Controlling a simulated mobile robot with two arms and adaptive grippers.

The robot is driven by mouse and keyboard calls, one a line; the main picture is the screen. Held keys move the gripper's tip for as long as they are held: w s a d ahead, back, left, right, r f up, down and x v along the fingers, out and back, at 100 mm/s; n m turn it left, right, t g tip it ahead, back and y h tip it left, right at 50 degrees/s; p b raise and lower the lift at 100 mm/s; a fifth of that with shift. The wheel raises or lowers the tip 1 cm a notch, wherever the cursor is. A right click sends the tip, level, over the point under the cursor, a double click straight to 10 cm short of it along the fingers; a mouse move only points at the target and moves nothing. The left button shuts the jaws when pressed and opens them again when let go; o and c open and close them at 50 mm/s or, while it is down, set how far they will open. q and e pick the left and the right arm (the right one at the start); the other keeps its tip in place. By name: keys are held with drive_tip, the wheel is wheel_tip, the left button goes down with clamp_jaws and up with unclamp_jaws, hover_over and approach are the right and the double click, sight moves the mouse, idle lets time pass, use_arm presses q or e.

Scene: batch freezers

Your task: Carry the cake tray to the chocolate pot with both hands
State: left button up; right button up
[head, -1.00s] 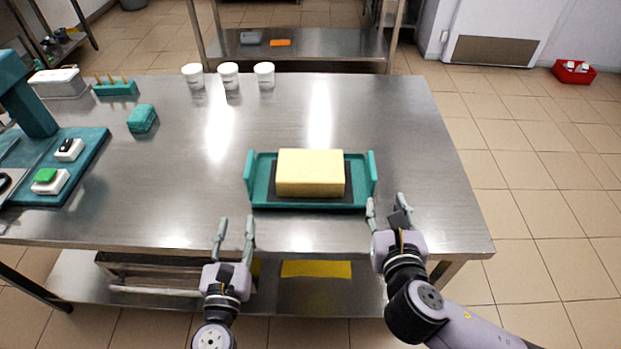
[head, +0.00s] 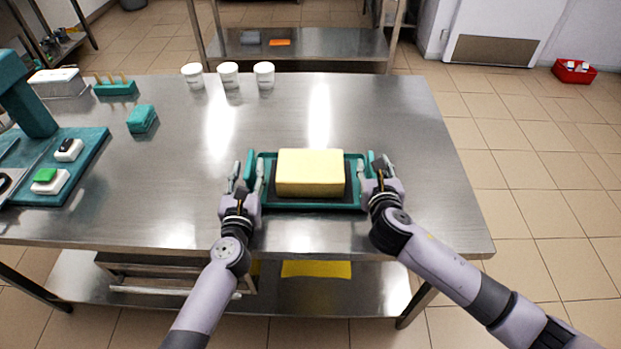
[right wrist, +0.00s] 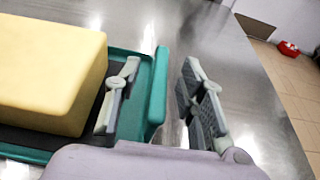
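The teal cake tray (head: 312,206) sits on the steel table with a raised wall at each end. A yellow block-shaped cake (head: 311,172) rests on a dark mat in it. My left gripper (head: 247,173) is open, its fingers to either side of the tray's left end wall. My right gripper (head: 376,168) is open at the right end wall. In the right wrist view, its fingers (right wrist: 158,82) stand apart on either side of that teal wall (right wrist: 158,92), with a visible gap on the outer side. I cannot make out a chocolate pot.
Three white cups (head: 229,75) stand at the table's back edge. A teal machine (head: 28,105) with switches and a small teal box (head: 142,119) are on the left. The steel table (head: 400,115) is clear behind and right of the tray. A red crate (head: 573,72) is on the floor.

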use_arm(q)
drive_tip(key=shift+w, duration=0.6)
use_arm(e)
drive_tip(key=shift+w+f, duration=0.15)
drive_tip(key=shift+w, duration=0.45)
use_arm(q)
drive_tip(key=shift+c, duration=0.2)
use_arm(e)
drive_tip(key=shift+c, duration=0.2)
use_arm(q)
clamp_jaws()
use_arm(e)
clamp_jaws()
use_arm(q)
drive_tip(key=shift+w+r, duration=0.1)
drive_tip(key=shift+r, duration=0.2)
use_arm(e)
drive_tip(key=shift+w+r, duration=0.1)
drive_tip(key=shift+r, duration=0.15)
